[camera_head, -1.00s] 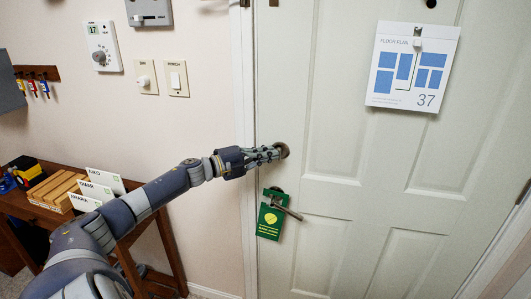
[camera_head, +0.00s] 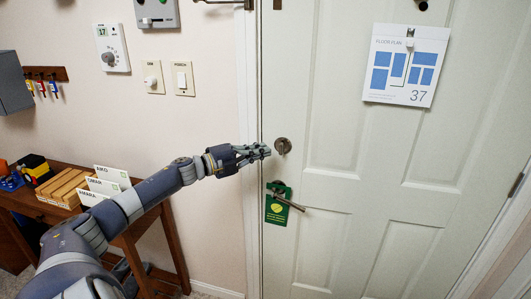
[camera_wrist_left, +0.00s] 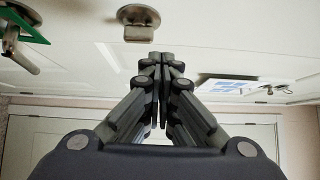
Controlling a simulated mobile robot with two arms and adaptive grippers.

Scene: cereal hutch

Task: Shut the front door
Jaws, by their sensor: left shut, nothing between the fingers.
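The white panelled front door (camera_head: 340,190) fills the right of the head view, its left edge beside the frame post; it looks flush or nearly so, and I cannot tell if it is latched. A round deadbolt (camera_head: 283,146) sits above a lever handle (camera_head: 290,203) with a green hanger tag (camera_head: 277,210). My left gripper (camera_head: 266,151) is shut and empty, just left of the deadbolt and apart from it. In the left wrist view the closed fingertips (camera_wrist_left: 161,58) point toward the door, near the deadbolt (camera_wrist_left: 138,20). The right gripper is not in view.
A wooden table (camera_head: 150,215) with a card tray (camera_head: 75,186) stands at the left. The wall carries a thermostat (camera_head: 112,47), switches (camera_head: 182,78) and a key rack (camera_head: 45,74). A floor plan sheet (camera_head: 406,65) hangs on the door.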

